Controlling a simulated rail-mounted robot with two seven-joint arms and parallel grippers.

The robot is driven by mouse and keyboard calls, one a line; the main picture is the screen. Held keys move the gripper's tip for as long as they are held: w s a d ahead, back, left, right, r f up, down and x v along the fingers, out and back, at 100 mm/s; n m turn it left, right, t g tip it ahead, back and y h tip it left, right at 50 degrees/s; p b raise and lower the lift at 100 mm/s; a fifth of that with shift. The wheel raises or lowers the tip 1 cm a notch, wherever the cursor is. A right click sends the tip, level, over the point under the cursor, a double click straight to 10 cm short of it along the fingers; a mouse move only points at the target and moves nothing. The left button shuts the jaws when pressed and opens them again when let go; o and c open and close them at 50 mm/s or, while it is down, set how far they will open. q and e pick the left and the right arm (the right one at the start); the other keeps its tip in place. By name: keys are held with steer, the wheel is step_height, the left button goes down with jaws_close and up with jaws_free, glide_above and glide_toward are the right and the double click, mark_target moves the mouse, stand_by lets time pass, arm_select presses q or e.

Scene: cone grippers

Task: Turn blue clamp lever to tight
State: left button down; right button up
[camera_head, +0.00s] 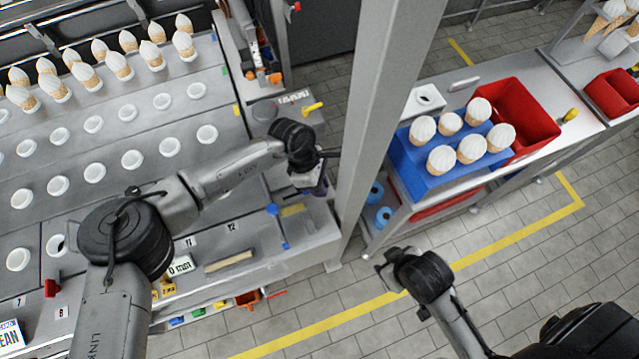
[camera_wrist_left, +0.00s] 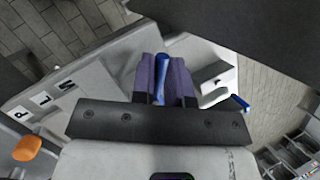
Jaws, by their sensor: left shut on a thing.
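The blue clamp lever (camera_wrist_left: 162,75) shows in the left wrist view as a blue handle between the two purple fingers of my left gripper (camera_wrist_left: 166,80). The fingers are shut on it. In the head view my left gripper (camera_head: 318,187) is at the right edge of the grey bench, beside the pillar; its hand hides the held lever there. In the left wrist view, letter labels (camera_wrist_left: 42,99) are on the grey surface to the left; how they relate to the lever is unclear. My right gripper (camera_head: 387,262) hangs over the floor, away from the bench; its fingers are too unclear to judge.
A tall grey pillar (camera_head: 375,110) stands close to the right of my left gripper. A blue handle (camera_head: 284,243) lies nearer on the bench, and a yellow lever (camera_head: 312,107) is farther back. A blue rack (camera_head: 430,172) with several cones and a red bin (camera_head: 512,115) stand on the right table.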

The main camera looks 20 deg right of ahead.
arm_select(q)
steer(key=n, duration=0.1)
steer(key=n+h+b, duration=0.1)
steer(key=shift+w+d+n+t, duration=0.2)
steer(key=shift+w+n+t, duration=0.1)
steer(key=shift+w, duration=0.05)
steer(key=shift+w+n+t+h, duration=0.2)
steer(key=shift+w+n+t, duration=0.1)
steer(key=shift+n, duration=0.5)
steer(key=shift+w+n+t+h, duration=0.2)
steer(key=shift+n+t, duration=0.1)
steer(key=shift+n, duration=0.5)
steer(key=c, duration=1.1)
jaws_free()
steer(key=v, duration=1.4)
